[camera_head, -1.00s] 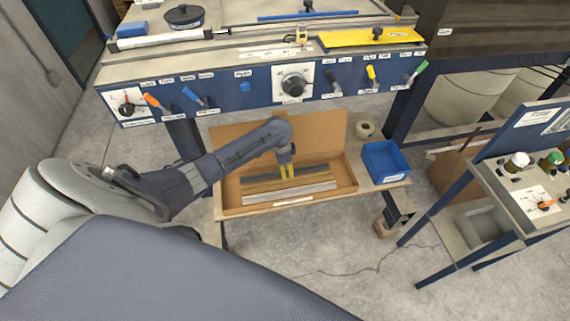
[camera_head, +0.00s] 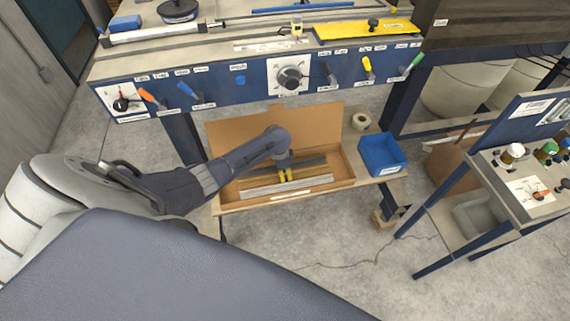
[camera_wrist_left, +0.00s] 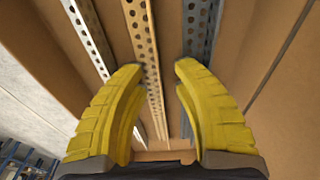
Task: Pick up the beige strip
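The beige strip (camera_wrist_left: 150,55) is long and perforated and lies in an open cardboard box (camera_head: 340,181) on the low shelf. In the left wrist view it runs lengthwise between the two yellow fingers of my left gripper (camera_wrist_left: 159,68). The fingers are apart, with a gap on each side of the strip. In the head view my left gripper (camera_head: 285,177) points down into the box and hides part of the strips. A silver perforated strip (camera_wrist_left: 90,38) and a dark grey strip (camera_wrist_left: 197,30) lie on either side of the beige one. My right gripper is not in view.
A blue bin (camera_head: 383,155) and a tape roll (camera_head: 361,121) stand right of the box. The machine's blue front panel (camera_head: 220,90), with knobs and levers, rises above and behind.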

